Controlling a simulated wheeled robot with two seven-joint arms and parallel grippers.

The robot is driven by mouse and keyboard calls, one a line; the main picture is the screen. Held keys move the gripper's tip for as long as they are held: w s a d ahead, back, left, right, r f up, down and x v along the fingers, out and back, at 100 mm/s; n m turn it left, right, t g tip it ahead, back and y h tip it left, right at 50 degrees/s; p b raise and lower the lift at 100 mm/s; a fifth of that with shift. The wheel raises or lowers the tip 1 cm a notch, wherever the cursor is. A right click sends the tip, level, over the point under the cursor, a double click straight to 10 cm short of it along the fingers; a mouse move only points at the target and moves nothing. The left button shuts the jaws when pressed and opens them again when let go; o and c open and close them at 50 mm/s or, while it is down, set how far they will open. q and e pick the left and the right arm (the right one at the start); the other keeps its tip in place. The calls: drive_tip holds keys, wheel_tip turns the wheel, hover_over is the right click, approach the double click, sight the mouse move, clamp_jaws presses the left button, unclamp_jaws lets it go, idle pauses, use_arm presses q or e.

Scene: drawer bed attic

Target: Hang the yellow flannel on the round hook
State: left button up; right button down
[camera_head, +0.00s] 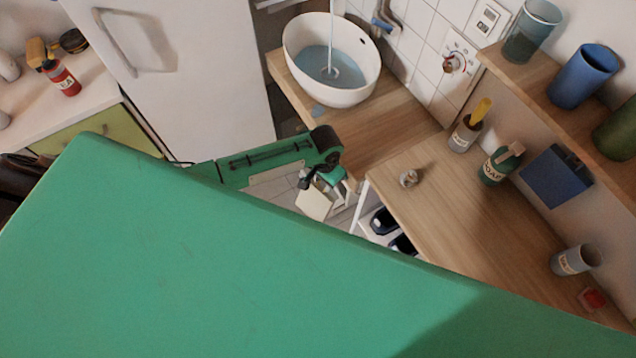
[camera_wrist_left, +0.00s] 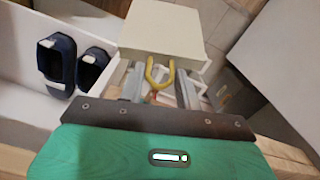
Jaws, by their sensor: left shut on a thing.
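My left gripper (camera_head: 322,182) hangs low past the front edge of the wooden counter, below the basin. In the left wrist view the gripper (camera_wrist_left: 158,78) is shut on a yellow loop, which joins a pale cream-yellow square piece, apparently the yellow flannel (camera_wrist_left: 165,32). The flannel also shows in the head view (camera_head: 313,204), below the gripper and clear of the counter. I cannot surely pick out the round hook; a round knob (camera_head: 454,62) with a red arc around it sticks out from the tiled wall. My right gripper is not in view.
A white basin (camera_head: 332,88) sits on the wooden counter (camera_head: 395,130). A lower wooden top (camera_head: 450,220) carries bottles, a cup and a small metal fitting (camera_head: 408,178). A shelf (camera_head: 535,90) with cups is above. Dark shoes (camera_wrist_left: 95,65) stand below. My green body hides the lower left.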

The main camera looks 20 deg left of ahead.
use_arm(q)
drive_tip(key=shift+w+d+f+b, duration=0.2)
drive_tip(key=shift+w+d+b, duration=0.45)
drive_tip(key=shift+w+b, duration=0.3)
drive_tip(key=shift+w+d, duration=0.1)
drive_tip(key=shift+d, duration=0.05)
drive_tip(key=shift+w+d+f, duration=0.15)
drive_tip(key=shift+w+d, duration=0.15)
drive_tip(key=shift+w+f, duration=0.1)
drive_tip(key=shift+f, duration=0.05)
drive_tip(key=o, duration=0.8)
wheel_tip(320, 180, up, 14)
drive_tip(key=shift+f+b, duration=0.15)
drive_tip(key=shift+b, duration=0.2)
